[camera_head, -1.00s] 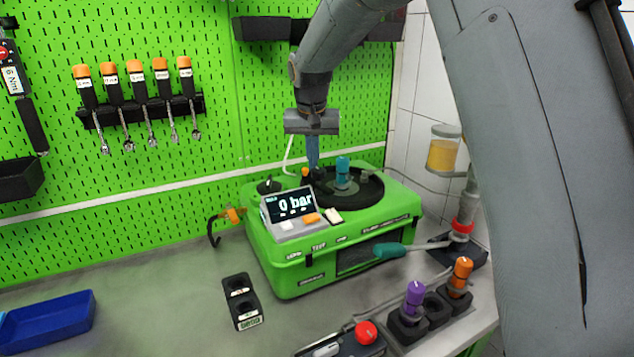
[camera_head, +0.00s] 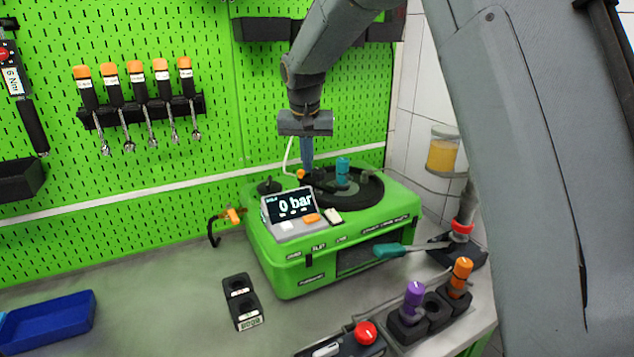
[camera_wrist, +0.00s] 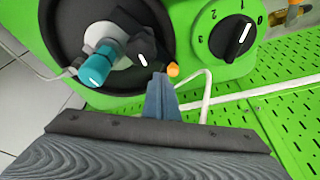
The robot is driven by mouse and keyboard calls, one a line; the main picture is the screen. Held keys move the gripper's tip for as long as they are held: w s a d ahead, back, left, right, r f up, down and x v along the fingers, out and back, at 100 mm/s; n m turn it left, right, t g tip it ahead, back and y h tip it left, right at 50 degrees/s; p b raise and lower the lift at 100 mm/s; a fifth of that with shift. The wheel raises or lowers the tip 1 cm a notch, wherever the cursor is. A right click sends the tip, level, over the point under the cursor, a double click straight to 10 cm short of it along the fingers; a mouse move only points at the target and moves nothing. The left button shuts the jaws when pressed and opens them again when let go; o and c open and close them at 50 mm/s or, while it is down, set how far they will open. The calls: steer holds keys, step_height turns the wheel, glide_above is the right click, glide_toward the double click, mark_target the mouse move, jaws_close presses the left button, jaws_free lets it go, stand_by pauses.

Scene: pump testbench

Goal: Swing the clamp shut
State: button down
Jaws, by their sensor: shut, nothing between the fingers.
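The green pump testbench (camera_head: 280,268) has a round dark recess on top, seen close in the wrist view (camera_wrist: 60,45). A teal-capped fitting (camera_head: 342,172) stands in it and shows in the wrist view (camera_wrist: 97,66). A black clamp part with a white mark (camera_wrist: 143,50) sits beside this fitting. A small orange tip (camera_wrist: 173,70) shows next to it, and also in the head view (camera_head: 301,174). My gripper (camera_head: 306,168) is shut and empty, pointing down at the recess's rim. In the wrist view its fingertips (camera_wrist: 160,82) are close to the orange tip; contact cannot be told.
A black dial (camera_wrist: 232,38) and a white hose (camera_wrist: 205,95) lie near my fingers. A display reading 0 bar (camera_head: 290,206) stands at the front of the bench. A green pegboard (camera_head: 150,190) rises behind. Purple (camera_head: 414,293) and orange (camera_head: 461,268) fittings stand at the front right.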

mark_target(299, 171)
steer(key=shift+s+a, duration=0.15)
steer(key=shift+a, duration=0.25)
steer(key=shift+s+a, duration=0.8)
steer(key=shift+s, duration=0.1)
steer(key=shift+s+a+p, duration=0.2)
steer(key=shift+s+a, duration=0.05)
steer(key=shift+s, duration=0.25)
steer(key=shift+s+a+p, duration=0.2)
steer(key=shift+s, duration=0.85)
steer(key=shift+w+r, duration=0.1)
steer(key=shift+r, duration=0.1)
